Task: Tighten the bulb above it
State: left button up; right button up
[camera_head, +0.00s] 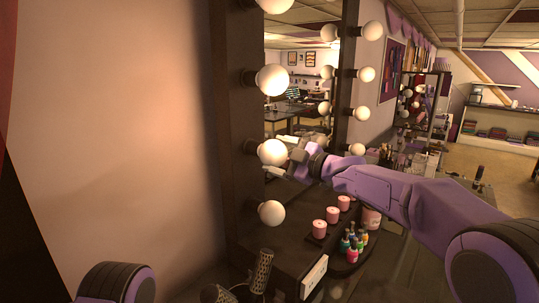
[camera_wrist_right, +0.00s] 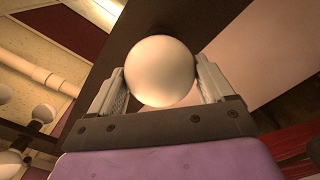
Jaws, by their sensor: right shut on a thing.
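My right gripper (camera_head: 280,157) reaches in from the right to a round white bulb (camera_head: 271,152) on the dark mirror frame (camera_head: 238,120). In the right wrist view the bulb (camera_wrist_right: 160,70) sits between the two grey fingers of the right gripper (camera_wrist_right: 160,84), which are shut on its sides. My left gripper is out of view; only part of my left arm shows at the bottom left.
Below the mirror, a dark counter (camera_head: 280,255) carries pink candles (camera_head: 332,214), several nail polish bottles (camera_head: 351,246) and a white card (camera_head: 314,277). The mirror (camera_head: 300,110) reflects the room. A bare wall (camera_head: 110,130) fills the left.

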jog(key=shift+d+r+m, duration=0.15)
jog(key=shift+r+m, duration=0.2)
jog(key=shift+m, duration=0.15)
jog(key=m, duration=0.5)
jog(key=m, duration=0.5)
jog(key=shift+w, duration=0.1)
jog(key=o, duration=0.8)
jog(key=shift+d+f, duration=0.1)
jog(key=shift+d, duration=0.05)
jog(key=shift+f, duration=0.1)
